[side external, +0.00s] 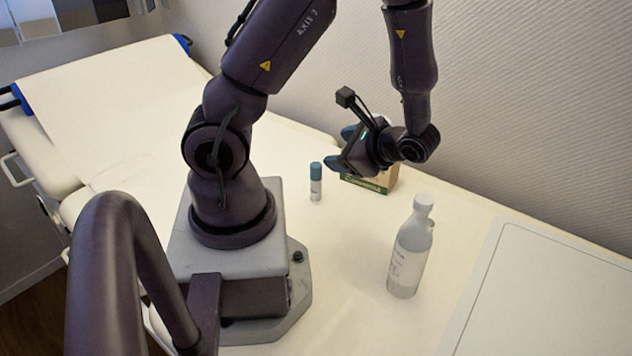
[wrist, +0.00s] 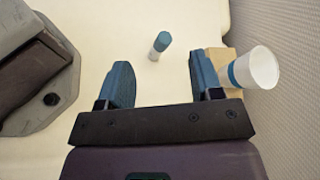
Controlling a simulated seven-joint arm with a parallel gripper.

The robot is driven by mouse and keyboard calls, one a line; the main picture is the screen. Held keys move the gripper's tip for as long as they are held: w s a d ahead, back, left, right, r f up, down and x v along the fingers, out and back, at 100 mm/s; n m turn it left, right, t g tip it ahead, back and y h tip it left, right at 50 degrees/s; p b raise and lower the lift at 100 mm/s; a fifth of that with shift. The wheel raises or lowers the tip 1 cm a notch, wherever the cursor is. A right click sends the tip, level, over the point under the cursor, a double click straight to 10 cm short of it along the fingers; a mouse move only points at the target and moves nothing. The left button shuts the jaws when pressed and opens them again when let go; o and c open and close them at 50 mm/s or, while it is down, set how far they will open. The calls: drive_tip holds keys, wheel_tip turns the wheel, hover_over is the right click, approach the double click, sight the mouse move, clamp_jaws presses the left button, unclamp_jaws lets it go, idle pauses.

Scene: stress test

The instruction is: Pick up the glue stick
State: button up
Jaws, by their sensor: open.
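The glue stick (side external: 316,182) is a small white tube with a teal cap. It stands upright on the cream table, to the left of my gripper (side external: 341,150) in the side view. In the wrist view the glue stick (wrist: 160,45) shows beyond the fingertips, between the lines of the two fingers. My gripper (wrist: 160,80) is open, its blue fingers wide apart with nothing between them. It is apart from the glue stick.
A box (side external: 378,181) with a green printed side stands behind my gripper, by the wall. A white cup with a blue band (wrist: 254,70) shows near the right finger. A translucent bottle (side external: 409,250) stands at front right. Table left of the glue stick is clear in the wrist view.

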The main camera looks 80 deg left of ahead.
sight(313, 165)
drive_tip(key=s+a+f+m+t+y, duration=0.1)
drive_tip(key=a+f+m+y, duration=0.1)
drive_tip(key=f+m, duration=0.1)
drive_tip(key=s+a+f+m+t+y, duration=0.1)
drive_tip(key=a+f+m+y, duration=0.1)
drive_tip(key=f+m+y, duration=0.1)
drive_tip(key=s+a+f+m+y, duration=0.1)
drive_tip(key=a+f+m+y, duration=0.1)
drive_tip(key=f+m, duration=0.2)
drive_tip(key=shift+s+a+f+t+y, duration=0.2)
drive_tip(key=shift+f+t+y, duration=0.1)
drive_tip(key=shift+f+t, duration=0.1)
drive_tip(key=shift+x, duration=2.45)
drive_tip(key=shift+c, duration=0.2)
drive_tip(key=c, duration=1)
